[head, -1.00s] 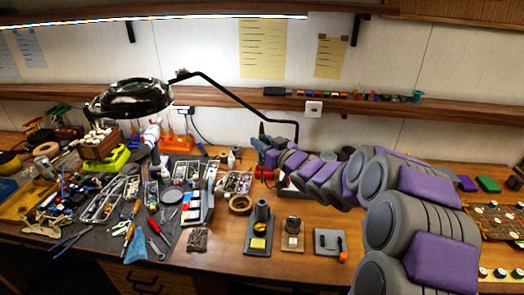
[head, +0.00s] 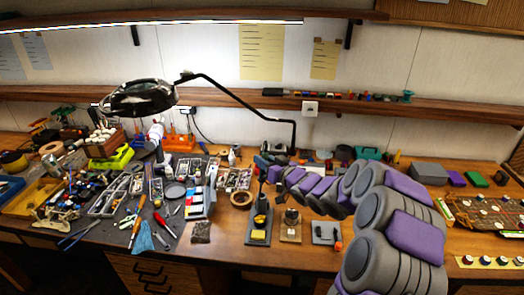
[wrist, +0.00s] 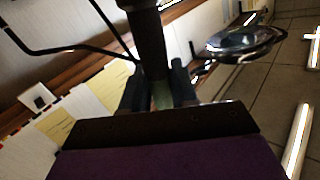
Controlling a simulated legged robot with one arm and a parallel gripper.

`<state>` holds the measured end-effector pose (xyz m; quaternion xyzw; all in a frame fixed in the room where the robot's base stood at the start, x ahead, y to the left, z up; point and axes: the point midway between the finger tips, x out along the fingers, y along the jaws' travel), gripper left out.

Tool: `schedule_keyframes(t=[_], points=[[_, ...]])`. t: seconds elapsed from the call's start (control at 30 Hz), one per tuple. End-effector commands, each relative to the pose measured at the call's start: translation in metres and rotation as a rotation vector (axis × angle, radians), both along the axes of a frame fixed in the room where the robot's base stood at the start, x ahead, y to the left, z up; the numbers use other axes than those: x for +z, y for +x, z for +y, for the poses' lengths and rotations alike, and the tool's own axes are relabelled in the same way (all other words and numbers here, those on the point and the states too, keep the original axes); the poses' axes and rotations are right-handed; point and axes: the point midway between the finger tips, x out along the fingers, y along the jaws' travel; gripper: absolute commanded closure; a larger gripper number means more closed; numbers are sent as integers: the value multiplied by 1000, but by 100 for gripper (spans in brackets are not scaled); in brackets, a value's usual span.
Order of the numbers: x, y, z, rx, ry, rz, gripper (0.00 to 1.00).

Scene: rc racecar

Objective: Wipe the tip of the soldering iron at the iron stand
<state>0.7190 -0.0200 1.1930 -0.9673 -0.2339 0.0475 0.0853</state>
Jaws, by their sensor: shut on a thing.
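The iron stand (head: 258,239) is a small dark base near the front of the bench, with a yellow sponge pad (head: 257,234) and an upright holder. My gripper (head: 268,165) is behind and above the stand in the head view. In the wrist view my gripper (wrist: 158,88) is shut on a dark, long thing, which looks like the soldering iron (wrist: 148,38), with a greenish part between the fingers. A dark shaft shows just above the stand in the head view. The iron's tip is too small to tell, and I cannot tell whether it touches the stand or sponge.
A tape roll (head: 241,198) and a multimeter-like box (head: 197,203) lie left of the stand. Two small plates, one brown (head: 291,231) and one grey (head: 325,234), lie to its right. A magnifier lamp (head: 140,98) arches over the bench behind. Bare wood is at the front edge.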

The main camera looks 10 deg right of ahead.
Motion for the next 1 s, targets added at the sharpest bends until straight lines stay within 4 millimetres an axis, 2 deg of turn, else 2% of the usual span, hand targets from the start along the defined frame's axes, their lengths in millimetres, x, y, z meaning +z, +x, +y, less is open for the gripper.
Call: schedule_keyframes(t=[0.27,0.73,1.0], points=[[-16,2,-7,-3,20,17,98],[-56,2,-3,-3,16,16,98],[-63,2,-5,-3,18,15,98]])
